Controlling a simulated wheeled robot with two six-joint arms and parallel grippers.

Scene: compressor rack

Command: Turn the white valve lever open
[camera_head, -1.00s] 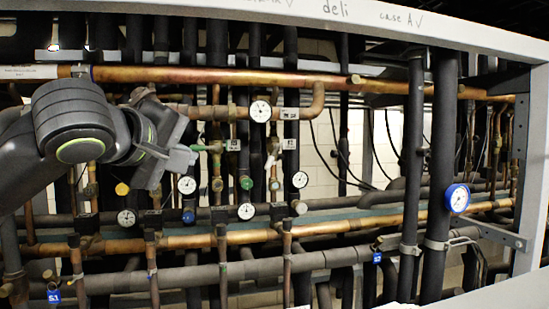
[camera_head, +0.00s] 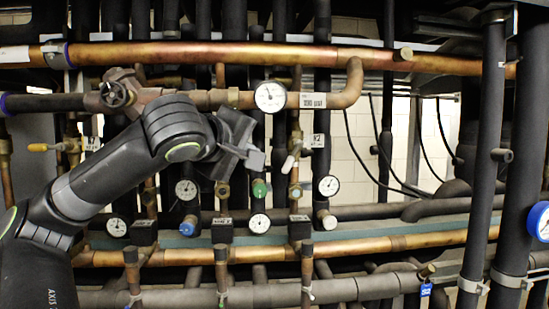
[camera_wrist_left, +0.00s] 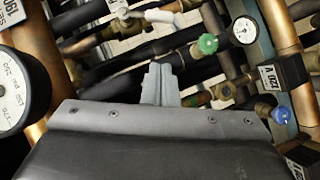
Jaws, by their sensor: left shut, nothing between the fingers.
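The white valve lever (camera_head: 288,164) is on a brass valve on a vertical pipe, below the copper pipe's elbow. It slants down and to the left. My left gripper (camera_head: 254,160) is shut and empty, just left of the lever, with a gap between them in the head view. In the left wrist view the shut fingers (camera_wrist_left: 160,82) point toward the pipes, and the white lever (camera_wrist_left: 160,17) lies beyond their tips. I cannot tell the depth gap exactly. My right gripper is not in view.
A gauge (camera_head: 270,96) sits above the gripper, and a green knob (camera_head: 260,188) is just below it. A blue-capped valve (camera_head: 188,226) and a yellow-handled valve (camera_head: 38,148) are further left. Thick dark pipes (camera_head: 486,150) stand at the right.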

